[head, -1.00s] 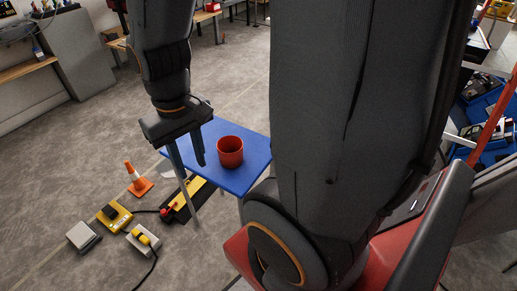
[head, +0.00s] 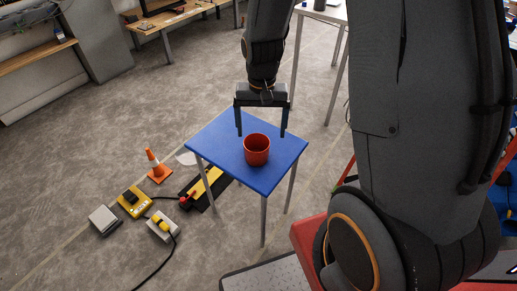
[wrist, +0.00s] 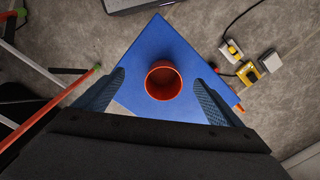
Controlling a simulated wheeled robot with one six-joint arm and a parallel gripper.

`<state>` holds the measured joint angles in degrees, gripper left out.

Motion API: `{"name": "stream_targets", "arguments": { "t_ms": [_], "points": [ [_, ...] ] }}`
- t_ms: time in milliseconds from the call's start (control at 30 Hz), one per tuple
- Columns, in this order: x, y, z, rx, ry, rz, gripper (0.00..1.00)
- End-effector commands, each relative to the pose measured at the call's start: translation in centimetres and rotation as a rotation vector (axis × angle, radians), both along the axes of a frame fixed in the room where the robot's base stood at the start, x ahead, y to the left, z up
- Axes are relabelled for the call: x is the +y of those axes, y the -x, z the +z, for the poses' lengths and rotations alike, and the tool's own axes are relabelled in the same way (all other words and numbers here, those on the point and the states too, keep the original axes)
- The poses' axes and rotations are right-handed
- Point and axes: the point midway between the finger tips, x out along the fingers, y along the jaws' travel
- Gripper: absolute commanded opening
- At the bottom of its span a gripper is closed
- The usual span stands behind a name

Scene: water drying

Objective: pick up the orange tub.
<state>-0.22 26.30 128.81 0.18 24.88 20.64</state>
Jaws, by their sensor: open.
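The orange tub (head: 257,150) is a small open-topped round container, upright on a blue table (head: 213,137). My gripper (head: 262,135) hangs above the table with its two fingers apart and empty. In the head view its fingertips show on either side of the tub's upper part, above and behind it in the picture. In the wrist view the tub (wrist: 163,82) lies between the two finger lines, a little beyond the tips, with its open mouth facing the camera. I cannot tell the exact height of the fingertips over the rim.
On the floor left of the table are an orange traffic cone (head: 157,167), a yellow box (head: 134,202), a grey box (head: 104,220), and a black and yellow strip (head: 206,187). A white table (head: 322,13) stands behind. The blue table is otherwise clear.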

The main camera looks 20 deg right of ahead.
Motion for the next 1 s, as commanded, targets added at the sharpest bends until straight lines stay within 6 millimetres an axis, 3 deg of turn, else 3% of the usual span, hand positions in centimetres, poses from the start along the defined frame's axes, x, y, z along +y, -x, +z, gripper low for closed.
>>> {"name": "stream_targets", "arguments": {
  "t_ms": [200, 400, 1000],
  "points": [
    [-0.1, -3.8, -5.1, 0.005, 0.001, -0.16, 0.89],
    [-0.2, -5.3, -7.7, 0.002, 0.001, -0.233, 0.89],
    [-0.2, -5.2, -12.3, 0.004, 0.002, -0.248, 0.89]
  ]
}}
